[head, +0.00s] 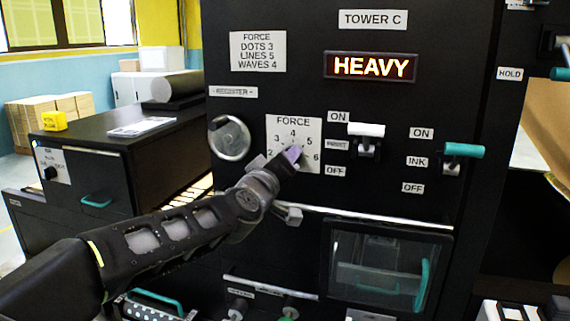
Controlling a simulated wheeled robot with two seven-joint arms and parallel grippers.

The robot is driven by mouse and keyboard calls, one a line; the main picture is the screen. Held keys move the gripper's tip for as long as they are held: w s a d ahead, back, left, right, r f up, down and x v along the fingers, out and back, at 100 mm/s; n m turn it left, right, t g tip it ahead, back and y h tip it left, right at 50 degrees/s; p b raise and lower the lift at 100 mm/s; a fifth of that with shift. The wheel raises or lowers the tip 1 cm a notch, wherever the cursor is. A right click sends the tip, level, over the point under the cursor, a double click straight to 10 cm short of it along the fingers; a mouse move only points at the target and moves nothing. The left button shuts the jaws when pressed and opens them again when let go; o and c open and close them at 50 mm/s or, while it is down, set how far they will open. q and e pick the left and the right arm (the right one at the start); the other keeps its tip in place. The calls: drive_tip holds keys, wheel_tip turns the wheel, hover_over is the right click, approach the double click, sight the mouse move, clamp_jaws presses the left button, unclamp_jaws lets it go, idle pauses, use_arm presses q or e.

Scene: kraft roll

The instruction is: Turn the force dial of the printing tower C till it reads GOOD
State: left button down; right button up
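Tower C is a black machine front under a TOWER C label (373,19). Its lit sign (370,66) reads HEAVY. The white FORCE dial plate (293,130) carries numbers; 2, 3, 4, 5 and 6 show. My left gripper (287,160) is at the lower middle of this plate, over the dial. It covers the knob and its pointer, so the setting cannot be read. Whether its fingers are open or shut on the knob cannot be told. A small purple-grey piece shows at its tip. My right gripper is not in view.
A FORCE card (258,51) reads dots 3, lines 5, waves 4. A round metal register knob (230,138) is left of the dial. A white-handled lever (366,135) and a teal ink lever (463,150) stick out to the right. A windowed door (386,268) is below.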

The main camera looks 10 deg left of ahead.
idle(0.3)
use_arm(q)
drive_tip(key=c, duration=0.8)
unclamp_jaws()
drive_tip(key=s, duration=0.7)
drive_tip(key=shift+s+a, duration=0.25)
drive_tip(key=shift+s, duration=0.15)
